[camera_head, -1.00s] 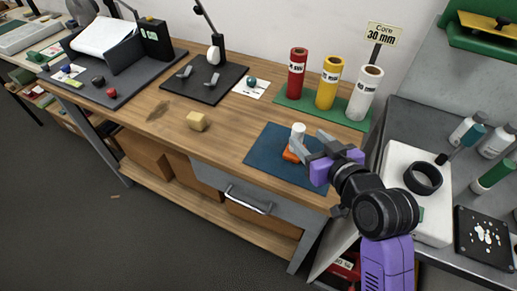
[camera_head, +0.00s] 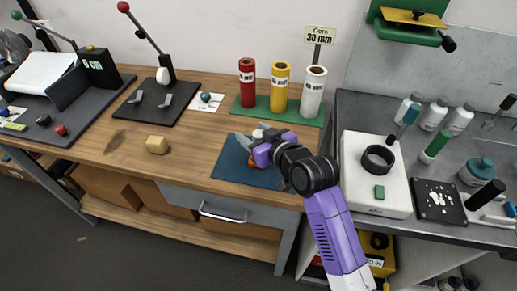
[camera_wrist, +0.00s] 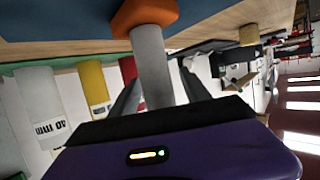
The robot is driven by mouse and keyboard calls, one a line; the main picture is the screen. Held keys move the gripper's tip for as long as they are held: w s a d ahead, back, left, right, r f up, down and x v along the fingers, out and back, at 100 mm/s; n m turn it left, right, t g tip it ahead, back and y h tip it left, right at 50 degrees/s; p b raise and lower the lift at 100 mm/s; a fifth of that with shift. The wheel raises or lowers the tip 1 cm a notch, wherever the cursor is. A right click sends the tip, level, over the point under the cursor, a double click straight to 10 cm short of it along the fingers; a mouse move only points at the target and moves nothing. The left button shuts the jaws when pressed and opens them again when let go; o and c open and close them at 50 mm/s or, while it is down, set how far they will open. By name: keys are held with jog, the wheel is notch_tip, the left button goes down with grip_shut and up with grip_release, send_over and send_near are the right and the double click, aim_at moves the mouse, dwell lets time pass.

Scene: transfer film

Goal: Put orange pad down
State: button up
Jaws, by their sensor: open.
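The orange pad (camera_wrist: 146,14) has a pale cylindrical handle (camera_wrist: 152,65) and rests on the dark blue mat (camera_head: 231,170). In the head view the pad (camera_head: 251,161) is mostly hidden behind my gripper, with the handle's white top showing. My gripper (camera_head: 252,141) is over the mat at the handle. In the wrist view the two dark fingers of my gripper (camera_wrist: 159,77) stand apart, one on each side of the handle, and look clear of it.
Red, yellow and white rolls (camera_head: 281,90) stand on a green strip (camera_head: 238,107) behind the mat. A yellowish block (camera_head: 157,144) lies to the left on the wooden bench (camera_head: 195,140). A white box with a black ring (camera_head: 378,158) stands right of my arm.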

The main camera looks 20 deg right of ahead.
jog(key=shift+w, duration=0.1)
jog(key=shift+c, duration=0.4)
grip_shut()
notch_tip(320, 180, up, 20)
dwell(0.4)
